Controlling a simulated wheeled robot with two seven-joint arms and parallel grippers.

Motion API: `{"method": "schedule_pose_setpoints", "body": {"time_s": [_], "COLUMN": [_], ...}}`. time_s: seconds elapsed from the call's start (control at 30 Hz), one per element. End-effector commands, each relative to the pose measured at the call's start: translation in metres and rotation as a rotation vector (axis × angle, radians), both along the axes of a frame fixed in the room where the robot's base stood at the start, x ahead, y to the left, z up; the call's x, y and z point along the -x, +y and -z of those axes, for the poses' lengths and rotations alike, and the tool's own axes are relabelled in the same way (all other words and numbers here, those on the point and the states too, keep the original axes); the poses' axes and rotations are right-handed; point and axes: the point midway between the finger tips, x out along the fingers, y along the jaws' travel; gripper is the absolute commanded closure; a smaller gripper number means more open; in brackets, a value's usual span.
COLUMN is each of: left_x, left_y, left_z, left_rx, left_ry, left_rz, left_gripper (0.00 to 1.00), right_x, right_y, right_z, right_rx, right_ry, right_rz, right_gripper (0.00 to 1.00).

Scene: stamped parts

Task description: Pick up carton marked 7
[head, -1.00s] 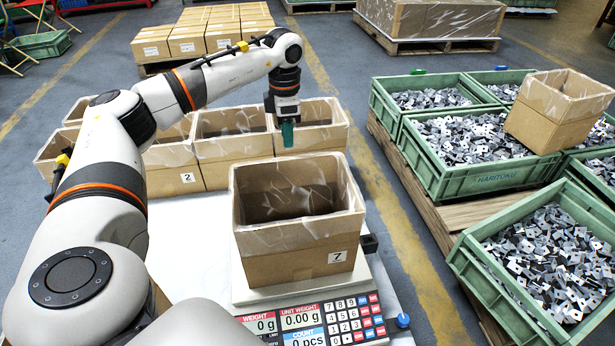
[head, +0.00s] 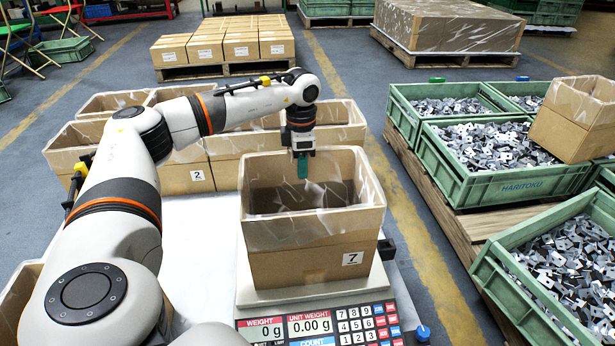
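The carton marked 7 (head: 312,262) is an open brown box with a clear plastic liner. It stands upright on the weighing scale (head: 262,299), its label at the lower right of the front face. My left gripper (head: 303,176) points down at the carton's far wall, with its green fingertips around rim height. I cannot tell whether it touches the wall or whether the fingers are apart. The inside bottom of the carton is hidden. My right gripper is not in view.
Open cartons, one marked 2 (head: 188,178), stand behind the carton marked 7. Green crates of metal parts (head: 492,186) fill the right side, with another carton (head: 578,120) on them. A pallet of closed boxes (head: 225,44) is at the back. Floor shows between scale and crates.

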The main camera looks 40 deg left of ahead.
Motion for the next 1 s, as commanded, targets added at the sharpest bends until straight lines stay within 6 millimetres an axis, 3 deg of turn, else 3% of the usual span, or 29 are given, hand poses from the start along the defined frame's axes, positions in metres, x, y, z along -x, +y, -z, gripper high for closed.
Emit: {"method": "schedule_pose_setpoints", "body": {"time_s": [0.23, 0.4, 1.0], "left_x": [0.0000, 0.0000, 0.0000], "left_y": [0.0000, 0.0000, 0.0000], "left_z": [0.0000, 0.0000, 0.0001], "left_rx": [0.001, 0.000, 0.000], "left_ry": [-0.001, 0.000, 0.000], "left_rz": [0.000, 0.000, 0.000], "left_gripper": [0.72, 0.99, 1.00], "right_x": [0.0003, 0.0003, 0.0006], "right_y": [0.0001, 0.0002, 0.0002], "right_z": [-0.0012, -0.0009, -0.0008], "right_rx": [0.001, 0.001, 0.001], "right_ry": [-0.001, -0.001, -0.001], "right_rz": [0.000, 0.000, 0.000], "right_gripper": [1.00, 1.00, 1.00]}}
